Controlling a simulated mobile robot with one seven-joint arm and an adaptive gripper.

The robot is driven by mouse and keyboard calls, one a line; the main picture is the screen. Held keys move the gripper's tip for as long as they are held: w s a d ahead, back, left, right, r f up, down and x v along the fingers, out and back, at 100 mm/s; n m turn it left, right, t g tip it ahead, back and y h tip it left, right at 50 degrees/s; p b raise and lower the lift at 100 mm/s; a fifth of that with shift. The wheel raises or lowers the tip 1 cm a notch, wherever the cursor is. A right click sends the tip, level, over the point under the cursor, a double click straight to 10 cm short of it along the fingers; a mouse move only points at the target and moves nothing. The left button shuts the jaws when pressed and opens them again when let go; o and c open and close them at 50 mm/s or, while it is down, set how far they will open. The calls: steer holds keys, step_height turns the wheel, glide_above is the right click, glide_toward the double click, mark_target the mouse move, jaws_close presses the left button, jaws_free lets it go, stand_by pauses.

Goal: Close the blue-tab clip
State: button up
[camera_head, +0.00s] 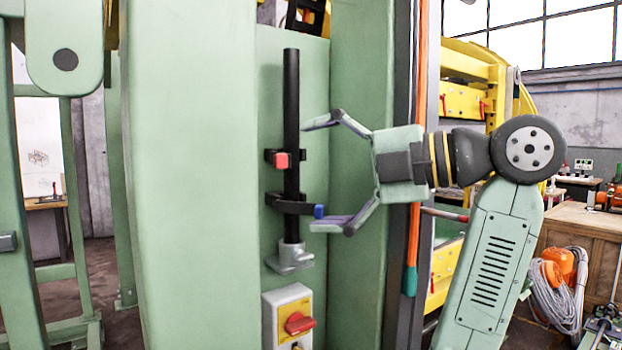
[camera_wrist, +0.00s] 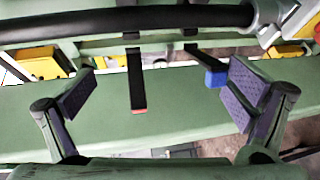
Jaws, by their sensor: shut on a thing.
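The blue-tab clip (camera_head: 288,202) is a black arm on the lower part of an upright black rod (camera_head: 291,120); its blue tab (camera_head: 319,211) points toward my gripper. My gripper (camera_head: 308,175) reaches in from the right, its fingers well apart, one above and one below. The lower finger is right at the blue tab; the upper finger stands clear of the rod. In the wrist view the blue tab (camera_wrist: 215,78) sits beside the right finger, and the left finger (camera_wrist: 75,95) touches nothing visible. Whether the clip is latched cannot be seen.
A red-tab clip (camera_head: 281,160) sits higher on the rod, between the finger levels. A grey bracket (camera_head: 290,258) holds the rod's foot, above a box with a red rotary switch (camera_head: 299,323). Green columns flank the rod, and an orange tube (camera_head: 413,240) runs behind my wrist.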

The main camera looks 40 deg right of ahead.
steer(key=shift+s+r, duration=0.55)
steer(key=shift+r, duration=0.2)
steer(key=shift+c, duration=0.6)
steer(key=shift+s+d+f+p, duration=0.1)
steer(key=shift+s+d+p, duration=0.25)
steer(key=shift+s+d, duration=0.3)
steer(key=shift+c, duration=1.3)
steer(key=shift+a+v, duration=0.25)
steer(key=shift+v, duration=1)
steer(key=c, duration=0.6)
steer(key=shift+s+d+f+p, duration=0.15)
steer(key=shift+s+d+p, duration=0.3)
steer(key=shift+s+d, duration=0.55)
steer(key=shift+s+d+f+p, duration=0.15)
steer(key=shift+s+d+p, duration=0.25)
steer(key=shift+s+d, duration=0.6)
steer(key=shift+s+d+f+p, duration=0.1)
steer(key=shift+s+d+p, duration=0.5)
steer(key=shift+s, duration=0.7)
steer(key=shift+d, duration=0.1)
